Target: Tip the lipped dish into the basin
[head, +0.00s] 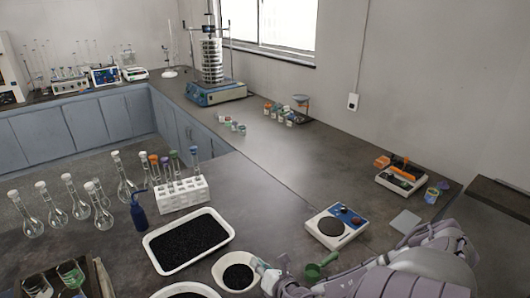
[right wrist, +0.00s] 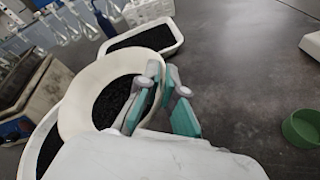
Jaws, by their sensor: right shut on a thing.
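The lipped dish (head: 238,287) is a round white dish with dark granules inside, at the bottom centre of the head view. In the right wrist view the dish (right wrist: 75,85) fills the left middle. My right gripper (head: 263,267) is shut on the dish's right rim; its teal-padded fingers (right wrist: 155,97) show there. A round white container with dark contents, probably the basin (head: 205,288), is cut off by the bottom edge, left of the dish. In the wrist view the basin (right wrist: 27,160) lies partly hidden behind the dish. My left gripper is not in view.
A white rectangular tray (head: 229,236) of black granules stands just behind the dish. A green cup (head: 313,271) is close to my right arm.

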